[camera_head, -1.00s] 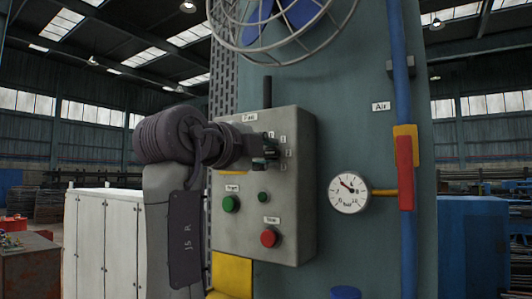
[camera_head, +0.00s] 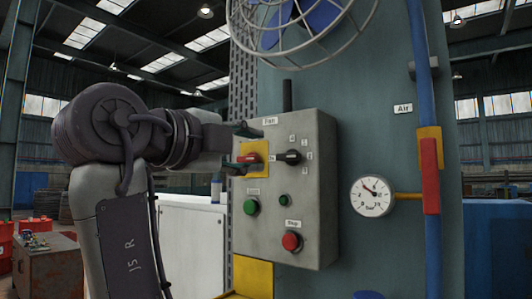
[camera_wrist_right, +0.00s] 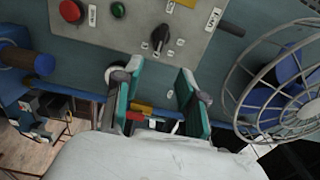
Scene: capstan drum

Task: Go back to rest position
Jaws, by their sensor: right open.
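My right gripper (camera_head: 240,147) is open and empty at the left edge of the grey control panel (camera_head: 325,200). Its two green-padded fingers stand apart, and they also show in the right wrist view (camera_wrist_right: 160,95). The black fan knob (camera_head: 288,157) is just to the right of the gripper, apart from it; it also shows above the fingers in the right wrist view (camera_wrist_right: 160,38). A red rotary switch (camera_head: 247,158) on a yellow plate sits behind the fingertips in the head view; I cannot tell whether they touch it. My left gripper is not in view.
The panel carries a green button (camera_head: 251,207) and a red stop button (camera_head: 291,241). A caged fan (camera_head: 300,20) is above. A pressure gauge (camera_head: 372,196) and a red valve handle (camera_head: 430,175) are at right. White cabinets (camera_head: 190,245) stand behind my arm.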

